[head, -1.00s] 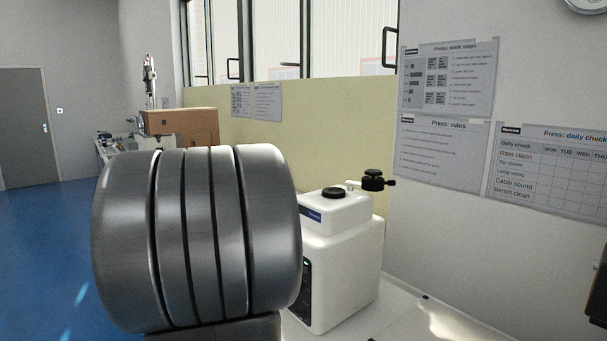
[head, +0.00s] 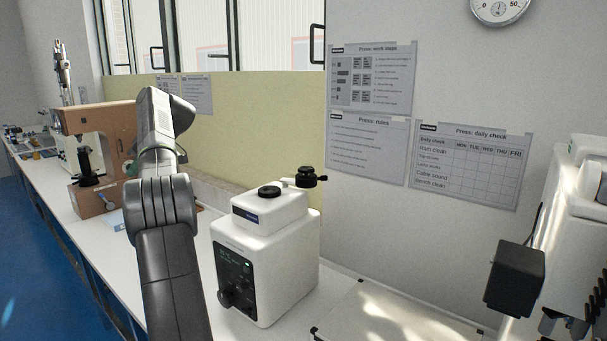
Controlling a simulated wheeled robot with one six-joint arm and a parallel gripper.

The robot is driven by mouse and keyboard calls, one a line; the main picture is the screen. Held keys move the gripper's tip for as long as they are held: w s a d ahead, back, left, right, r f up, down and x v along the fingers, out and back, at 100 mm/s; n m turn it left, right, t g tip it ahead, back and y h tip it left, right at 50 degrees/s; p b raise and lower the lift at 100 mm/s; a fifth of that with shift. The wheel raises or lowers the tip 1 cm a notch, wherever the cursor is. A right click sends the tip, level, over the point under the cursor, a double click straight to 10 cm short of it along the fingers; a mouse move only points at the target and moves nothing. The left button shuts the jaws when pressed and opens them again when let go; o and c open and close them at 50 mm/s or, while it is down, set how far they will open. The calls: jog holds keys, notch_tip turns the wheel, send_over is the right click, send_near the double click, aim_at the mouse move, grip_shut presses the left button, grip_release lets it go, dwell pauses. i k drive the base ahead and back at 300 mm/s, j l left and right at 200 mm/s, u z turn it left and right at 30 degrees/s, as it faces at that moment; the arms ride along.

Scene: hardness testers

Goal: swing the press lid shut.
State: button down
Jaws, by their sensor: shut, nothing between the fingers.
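The white press (head: 262,268) stands on the bench at the middle of the head view, with a dark control panel and knob on its front. A round black part (head: 268,192) sits on its top. A dark lid with a side handle (head: 309,178) appears on a light swing arm at the back right of the top, off to the side of the round black part. My arm rises left of the press, and my gripper cannot be made out; the arm links hide what lies behind them.
A brown tester (head: 103,122) stands on the bench behind my arm. A pale flat plate (head: 385,318) lies right of the press. A white machine with a dark box (head: 514,278) stands at the far right. The wall with posters is close behind the press.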

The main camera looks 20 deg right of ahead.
aim_at(302, 181)
jog(key=z, duration=0.4)
jog(key=i+j+z, duration=0.1)
jog(key=z, duration=0.3)
jog(key=j+z, duration=0.15)
jog(key=z, duration=0.25)
jog(key=j+z, duration=0.1)
jog(key=z, duration=0.3)
jog(key=j+z, duration=0.25)
jog(key=j, duration=0.4)
jog(key=j+z, duration=0.3)
jog(key=j, duration=0.35)
jog(key=k+j+z, duration=0.1)
jog(key=j+z, duration=0.15)
jog(key=j, duration=0.4)
